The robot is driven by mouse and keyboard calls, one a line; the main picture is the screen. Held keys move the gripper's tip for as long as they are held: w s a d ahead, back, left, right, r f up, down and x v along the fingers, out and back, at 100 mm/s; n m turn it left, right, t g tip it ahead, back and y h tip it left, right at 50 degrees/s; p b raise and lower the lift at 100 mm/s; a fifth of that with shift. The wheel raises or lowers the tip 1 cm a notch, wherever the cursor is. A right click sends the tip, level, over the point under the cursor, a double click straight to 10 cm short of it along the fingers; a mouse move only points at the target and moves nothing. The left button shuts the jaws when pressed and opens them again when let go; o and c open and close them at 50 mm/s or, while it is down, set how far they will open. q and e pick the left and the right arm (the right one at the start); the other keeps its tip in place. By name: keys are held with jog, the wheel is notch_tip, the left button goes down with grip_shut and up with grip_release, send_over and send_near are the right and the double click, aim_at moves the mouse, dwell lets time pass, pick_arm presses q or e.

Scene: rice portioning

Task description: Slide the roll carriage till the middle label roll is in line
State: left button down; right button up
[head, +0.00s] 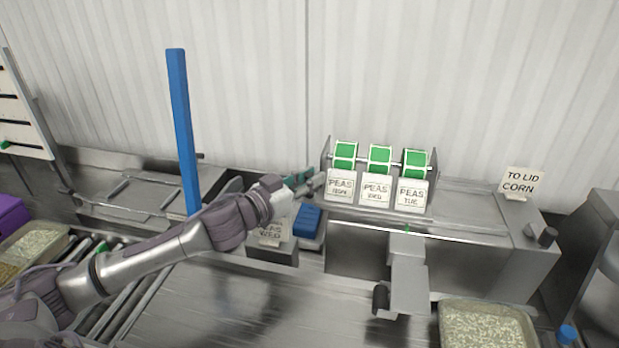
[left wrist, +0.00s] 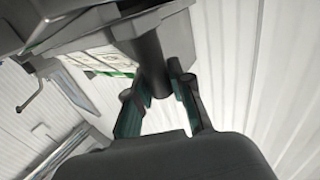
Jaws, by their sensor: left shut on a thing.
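The roll carriage (head: 435,180) stands on the rail at the back, with three green label rolls on one rod. The middle label roll (head: 380,158) hangs over a card that seems to read PEAS WED. The left roll (head: 345,153) and right roll (head: 416,162) have PEAS cards too. A small green mark (head: 407,228) shows on the front edge, below the right roll and right of the middle one. My left gripper (head: 308,184) is at the carriage's left end. In the left wrist view its fingers are shut on a dark round handle (left wrist: 152,62). My right gripper is out of view.
A metal chute (head: 408,278) sits below the rail. A sign TO LID CORN (head: 523,183) stands at right, and a tray of grain (head: 485,325) at lower right. A tall blue post (head: 183,130) rises behind my left arm. A PEAS WED card (head: 270,231) and blue block (head: 308,220) are below the gripper.

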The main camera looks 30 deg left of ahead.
aim_at(353, 178)
pick_arm(q)
jog(key=shift+d+r+p, duration=0.15)
jog(key=shift+d+p, duration=0.2)
jog(key=shift+d, duration=0.05)
jog(key=d, duration=0.2)
jog(key=w+d+p, duration=0.1)
jog(key=d, duration=0.1)
jog(key=w+d+p, duration=0.1)
jog(key=d, duration=0.2)
jog(key=shift+a, duration=0.15)
jog(key=shift+s+a, duration=0.1)
jog(key=shift+a, duration=0.05)
jog(key=c, duration=1)
grip_release()
jog(key=shift+s+f, duration=0.15)
jog(key=shift+f, duration=0.05)
jog(key=v, duration=1.1)
jog(key=shift+s+a, duration=0.15)
jog(key=shift+s, duration=0.15)
